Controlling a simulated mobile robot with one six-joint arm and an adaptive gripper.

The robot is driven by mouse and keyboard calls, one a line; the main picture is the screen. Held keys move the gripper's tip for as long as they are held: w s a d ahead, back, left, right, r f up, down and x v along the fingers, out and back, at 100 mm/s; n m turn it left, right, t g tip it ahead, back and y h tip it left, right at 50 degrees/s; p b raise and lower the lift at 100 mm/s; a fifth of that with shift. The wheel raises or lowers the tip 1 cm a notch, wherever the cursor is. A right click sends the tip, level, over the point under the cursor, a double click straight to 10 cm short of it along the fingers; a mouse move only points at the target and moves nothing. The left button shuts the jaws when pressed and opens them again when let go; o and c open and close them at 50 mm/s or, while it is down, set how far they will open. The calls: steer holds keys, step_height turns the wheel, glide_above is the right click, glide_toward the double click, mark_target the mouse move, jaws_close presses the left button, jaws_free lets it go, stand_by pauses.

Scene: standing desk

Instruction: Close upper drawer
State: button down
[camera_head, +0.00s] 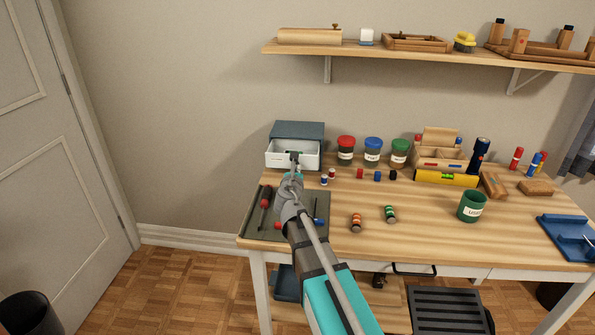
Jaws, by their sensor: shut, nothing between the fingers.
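A small grey-blue drawer cabinet (299,130) stands at the back left of the desk. Its white upper drawer (278,159) is pulled out toward me. My gripper (294,157) is shut and empty, at the drawer's front near its middle. I cannot tell whether it touches the drawer front. My arm comes up from the bottom of the picture and hides part of the desk in front of the cabinet. Anything below the upper drawer is hard to make out.
A dark tray (250,226) with screwdrivers lies in front of the cabinet. Jars with red, blue and green lids (372,151) stand to its right, with small spools and batteries nearby. A shelf (400,52) hangs above. The desk's front middle is mostly clear.

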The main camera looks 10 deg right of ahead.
steer(key=shift+w+a, duration=0.1)
steer(key=shift+w, duration=0.05)
steer(key=x, duration=0.7)
steer(key=r+x, duration=0.1)
steer(key=x, duration=0.2)
steer(key=shift+w, duration=0.75)
steer(key=shift+s, duration=0.65)
steer(key=p+v, duration=0.1)
steer(key=v, duration=1.2)
